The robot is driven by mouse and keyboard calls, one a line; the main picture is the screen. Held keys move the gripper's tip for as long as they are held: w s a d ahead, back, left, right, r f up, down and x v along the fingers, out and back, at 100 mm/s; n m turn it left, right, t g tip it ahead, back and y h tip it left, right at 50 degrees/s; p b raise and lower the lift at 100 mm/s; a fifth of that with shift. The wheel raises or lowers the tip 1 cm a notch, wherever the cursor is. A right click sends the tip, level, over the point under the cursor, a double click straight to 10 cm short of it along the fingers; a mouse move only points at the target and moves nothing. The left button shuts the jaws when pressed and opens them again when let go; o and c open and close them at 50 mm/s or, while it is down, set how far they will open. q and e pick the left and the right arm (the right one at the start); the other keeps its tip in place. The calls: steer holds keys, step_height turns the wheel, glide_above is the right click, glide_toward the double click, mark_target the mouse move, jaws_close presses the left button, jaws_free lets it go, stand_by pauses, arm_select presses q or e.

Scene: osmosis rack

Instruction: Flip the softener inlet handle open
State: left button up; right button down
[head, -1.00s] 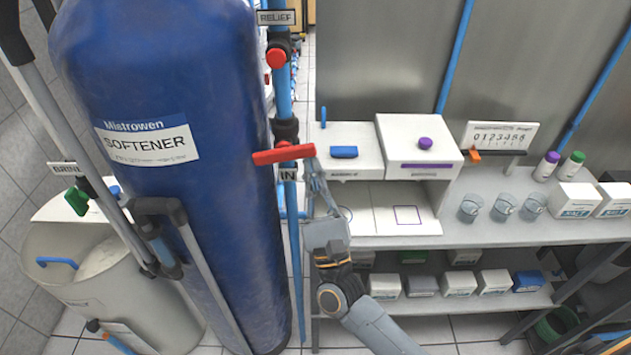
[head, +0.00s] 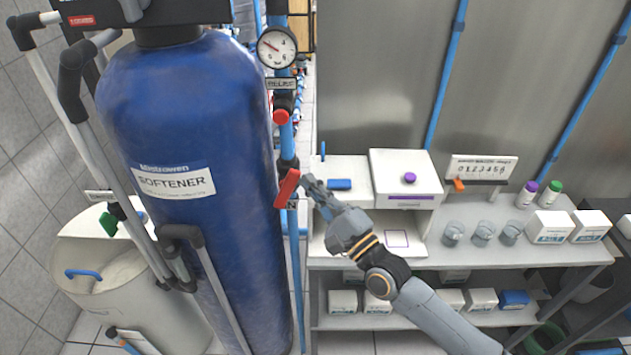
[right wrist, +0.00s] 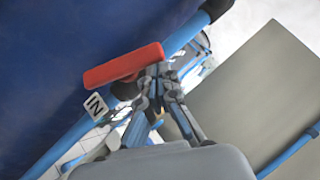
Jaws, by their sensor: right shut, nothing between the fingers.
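The red inlet handle (head: 287,188) sits on the blue vertical pipe just right of the blue softener tank (head: 190,120). It is tilted steeply in the head view, its lower end toward the tank. The "IN" tag (right wrist: 95,105) shows beside the pipe in the right wrist view, where the red handle (right wrist: 123,65) lies just beyond the fingers. My right gripper (head: 306,181) is shut with nothing in it, its fingertips close to the handle's right side. I cannot tell whether they touch it. My left gripper is not in view.
A pressure gauge (head: 277,47) and a red relief handle (head: 281,116) are higher on the same pipe. A bench (head: 470,248) with white boxes and beakers stands at the right. A brine tank (head: 75,255) stands at the left.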

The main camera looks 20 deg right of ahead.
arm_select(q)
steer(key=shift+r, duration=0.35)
arm_select(e)
steer(key=shift+w+a+r, duration=0.15)
steer(key=shift+a+r, duration=0.3)
steer(key=shift+r, duration=0.35)
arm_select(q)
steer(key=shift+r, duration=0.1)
arm_select(e)
steer(key=shift+a+r, duration=0.15)
